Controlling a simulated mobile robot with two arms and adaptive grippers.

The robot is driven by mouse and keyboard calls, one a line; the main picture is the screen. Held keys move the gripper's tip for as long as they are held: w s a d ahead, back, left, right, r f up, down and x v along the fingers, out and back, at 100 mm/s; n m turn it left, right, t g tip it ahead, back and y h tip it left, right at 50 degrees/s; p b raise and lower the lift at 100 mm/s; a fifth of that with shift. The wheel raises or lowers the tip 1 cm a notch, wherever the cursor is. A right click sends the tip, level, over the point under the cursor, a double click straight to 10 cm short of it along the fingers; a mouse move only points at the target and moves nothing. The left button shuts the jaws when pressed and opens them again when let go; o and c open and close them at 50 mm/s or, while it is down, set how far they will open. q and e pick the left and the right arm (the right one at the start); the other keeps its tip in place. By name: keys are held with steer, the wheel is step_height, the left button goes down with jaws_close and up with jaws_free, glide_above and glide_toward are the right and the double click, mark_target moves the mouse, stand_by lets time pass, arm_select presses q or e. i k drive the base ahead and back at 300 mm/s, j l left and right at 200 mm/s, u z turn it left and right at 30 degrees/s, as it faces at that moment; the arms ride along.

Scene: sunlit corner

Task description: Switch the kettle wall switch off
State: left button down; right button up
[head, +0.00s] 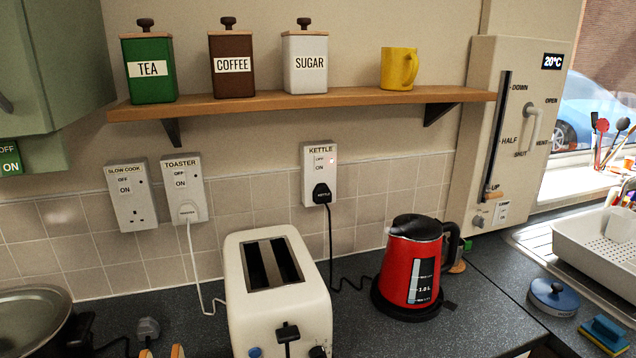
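The kettle wall switch (309,180) is a white socket plate labelled KETTLE, on the wall below the shelf, with OFF and ON marked on it. A small light at its upper right appears lit. The rocker is too small to tell which way it is pressed. Neither of my grippers can be made out in the head view.
A cream toaster (300,308) stands on the counter below the switch. Toaster (181,190) and slow cooker (127,205) switches are to its left. A wooden shelf (300,99) with canisters and a mug juts out above. A cream wall unit (480,110) is at right.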

mark_target(319, 159)
steer(key=l+z, duration=0.1)
steer(key=l, duration=0.55)
steer(key=i+l+z, duration=0.1)
steer(key=l, duration=0.55)
steer(key=i+l+z, duration=0.1)
steer(key=l, duration=0.55)
